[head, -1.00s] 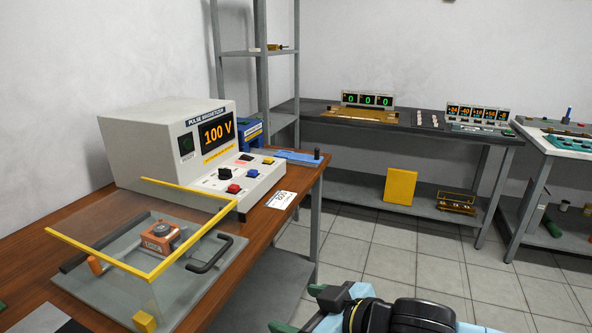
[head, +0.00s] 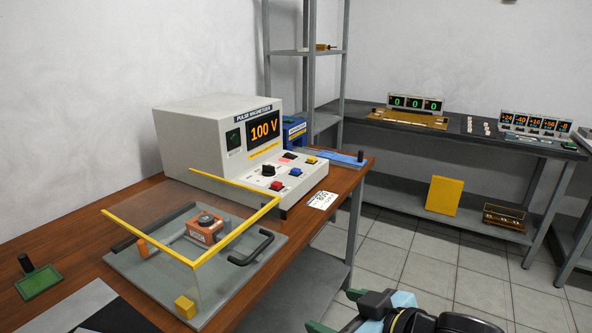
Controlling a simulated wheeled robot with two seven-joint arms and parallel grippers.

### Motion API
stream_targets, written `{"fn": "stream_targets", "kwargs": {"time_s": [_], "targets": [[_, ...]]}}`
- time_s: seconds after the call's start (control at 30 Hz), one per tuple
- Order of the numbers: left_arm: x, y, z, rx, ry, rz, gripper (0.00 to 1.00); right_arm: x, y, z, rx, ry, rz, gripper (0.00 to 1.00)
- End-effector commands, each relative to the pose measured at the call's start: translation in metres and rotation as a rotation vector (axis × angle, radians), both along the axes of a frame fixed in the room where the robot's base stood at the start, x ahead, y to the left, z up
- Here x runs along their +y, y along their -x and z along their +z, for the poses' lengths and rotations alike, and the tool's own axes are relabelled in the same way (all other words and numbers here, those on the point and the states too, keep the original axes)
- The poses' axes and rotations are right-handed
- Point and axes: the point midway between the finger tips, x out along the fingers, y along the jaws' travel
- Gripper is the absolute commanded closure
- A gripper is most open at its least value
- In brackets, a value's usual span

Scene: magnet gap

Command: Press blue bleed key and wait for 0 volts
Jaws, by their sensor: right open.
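The pulse magnetizer (head: 195,140) is a light grey box on the wooden bench, and its orange display (head: 263,130) reads 100 V. On its sloped front panel are a blue key (head: 295,172), a red key (head: 276,186), a yellow key (head: 311,160) and a black knob (head: 267,170). Nothing touches the blue key. My right gripper (head: 335,310) is at the bottom edge of the view, open, low in front of the bench and well away from the keys. It is partly cut off. My left gripper is out of view.
A clear guard with a yellow frame (head: 235,228) stands on a grey plate, around an orange fixture (head: 205,230). A white label (head: 322,200) lies at the bench edge. A green pad (head: 40,282) lies at left. A dark back table (head: 452,135) holds displays.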

Motion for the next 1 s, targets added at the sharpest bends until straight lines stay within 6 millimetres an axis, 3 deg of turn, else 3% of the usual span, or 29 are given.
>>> {"fn": "stream_targets", "kwargs": {"time_s": [0.1, 1.0], "targets": [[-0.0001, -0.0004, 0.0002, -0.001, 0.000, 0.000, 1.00, 0.0000, 0.0000, 0.0001, 0.000, 0.000, 0.000, 0.24], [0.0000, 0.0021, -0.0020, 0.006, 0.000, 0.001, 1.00, 0.0000, 0.0000, 0.0001, 0.000, 0.000, 0.000, 0.24]]}}
